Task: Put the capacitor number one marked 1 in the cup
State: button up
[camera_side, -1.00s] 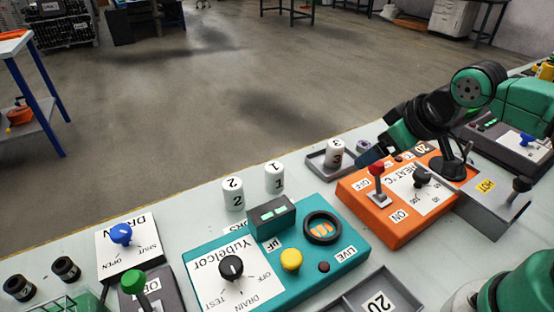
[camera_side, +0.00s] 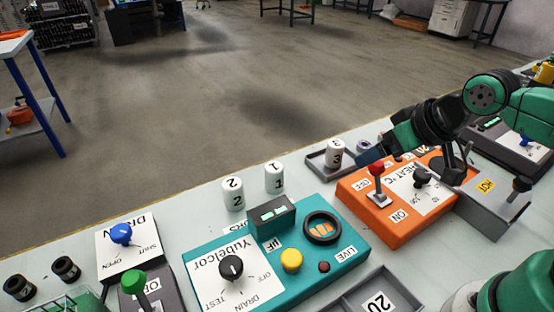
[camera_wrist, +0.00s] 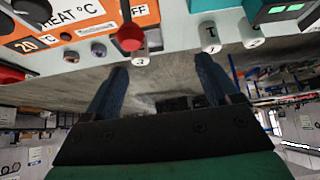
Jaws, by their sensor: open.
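Capacitor 1 (camera_side: 275,177) is a white cylinder standing upright on the bench behind the teal box (camera_side: 345,266), right of capacitor 2 (camera_side: 233,194). In the wrist view, capacitor 1 (camera_wrist: 210,38) appears upside down near the top, beyond the right finger. No plain cup is clear; a black round ring (camera_side: 309,238) with orange inside sits on the teal box and may be the cup. My gripper (camera_wrist: 160,70) is open, with nothing between its blue fingers. In the side view, it hovers beside capacitor 3, to the right of capacitor 1 and apart from it.
Capacitor 3 (camera_side: 334,148) stands in a grey tray (camera_side: 315,160). The orange heater box (camera_side: 378,222) carries a red-topped lever (camera_side: 377,170) near my gripper. Bench space between capacitor 1 and the tray is clear.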

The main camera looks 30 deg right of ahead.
dwell(0.4)
jog(key=shift+o, duration=0.5)
jog(key=n+g+y, duration=0.3)
jog(key=n+g, duration=0.1)
jog(key=n, duration=0.5)
send_near(276, 167)
jog(key=x, duration=0.4)
jog(key=shift+f, duration=0.35)
jog(key=shift+w+a+f, duration=0.25)
jog(key=shift+w+f, duration=0.05)
jog(key=shift+f, duration=0.25)
jog(key=shift+x, duration=2.4)
